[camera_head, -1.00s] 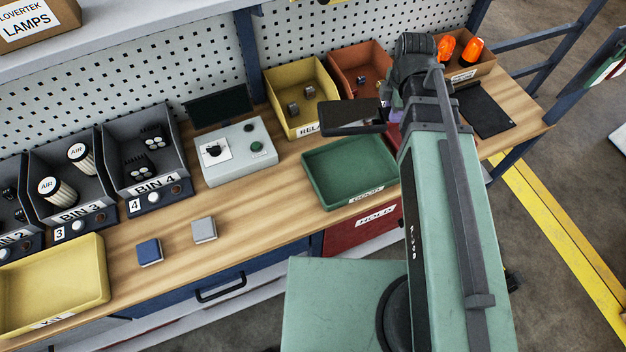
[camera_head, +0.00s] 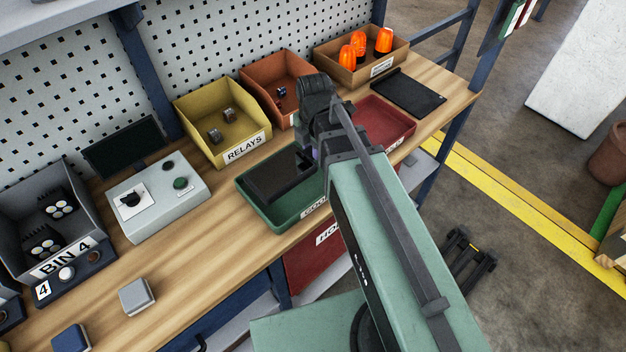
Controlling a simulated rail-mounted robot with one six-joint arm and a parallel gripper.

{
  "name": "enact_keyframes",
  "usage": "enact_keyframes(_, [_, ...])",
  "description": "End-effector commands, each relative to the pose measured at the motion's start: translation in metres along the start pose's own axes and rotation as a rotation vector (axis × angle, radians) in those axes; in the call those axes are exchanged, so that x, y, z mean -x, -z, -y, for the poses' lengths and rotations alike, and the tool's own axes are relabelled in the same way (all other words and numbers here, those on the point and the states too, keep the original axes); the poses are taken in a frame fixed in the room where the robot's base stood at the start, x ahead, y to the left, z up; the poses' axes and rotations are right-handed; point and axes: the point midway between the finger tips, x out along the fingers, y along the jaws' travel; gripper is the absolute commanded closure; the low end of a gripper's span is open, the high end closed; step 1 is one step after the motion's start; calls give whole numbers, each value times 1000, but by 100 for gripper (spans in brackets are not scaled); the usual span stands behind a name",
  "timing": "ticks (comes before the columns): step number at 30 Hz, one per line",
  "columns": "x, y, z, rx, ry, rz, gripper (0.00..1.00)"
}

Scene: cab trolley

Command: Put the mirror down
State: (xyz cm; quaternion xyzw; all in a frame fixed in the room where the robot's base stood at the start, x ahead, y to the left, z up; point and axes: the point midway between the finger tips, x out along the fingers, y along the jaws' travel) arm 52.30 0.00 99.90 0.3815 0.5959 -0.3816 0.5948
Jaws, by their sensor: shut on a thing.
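The mirror (camera_head: 278,174) is a dark, flat, rounded rectangle. It is over or inside the green tray (camera_head: 262,218), and I cannot tell whether it touches the tray floor. My gripper (camera_head: 317,158) is shut on the mirror's right end. The fingertips are mostly hidden behind my wrist and arm. The tray's right part is also covered by my arm.
A red tray (camera_head: 408,127) sits to the right, partly behind my arm. The yellow relays bin (camera_head: 192,105) and an orange bin (camera_head: 262,77) stand behind. A grey control box (camera_head: 150,218) is left. A black mat (camera_head: 408,93) lies farther right.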

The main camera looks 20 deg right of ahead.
Motion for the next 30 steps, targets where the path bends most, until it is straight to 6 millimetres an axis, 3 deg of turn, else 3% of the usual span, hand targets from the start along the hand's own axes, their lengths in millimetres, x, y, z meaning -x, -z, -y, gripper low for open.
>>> enact_keyframes(1, [-21, 0, 0, 0, 0, -1, 100])
enact_keyframes(7, [-22, 0, 0, 0, 0, -1, 100])
enact_keyframes(14, [-65, 0, 0, 0, 0, 0, 100])
enact_keyframes(25, [-65, 0, 0, 0, 0, 0, 100])
enact_keyframes(26, [-64, 0, 0, 0, 0, 0, 65])
enact_keyframes(30, [-63, 0, 0, 0, 0, 0, 44])
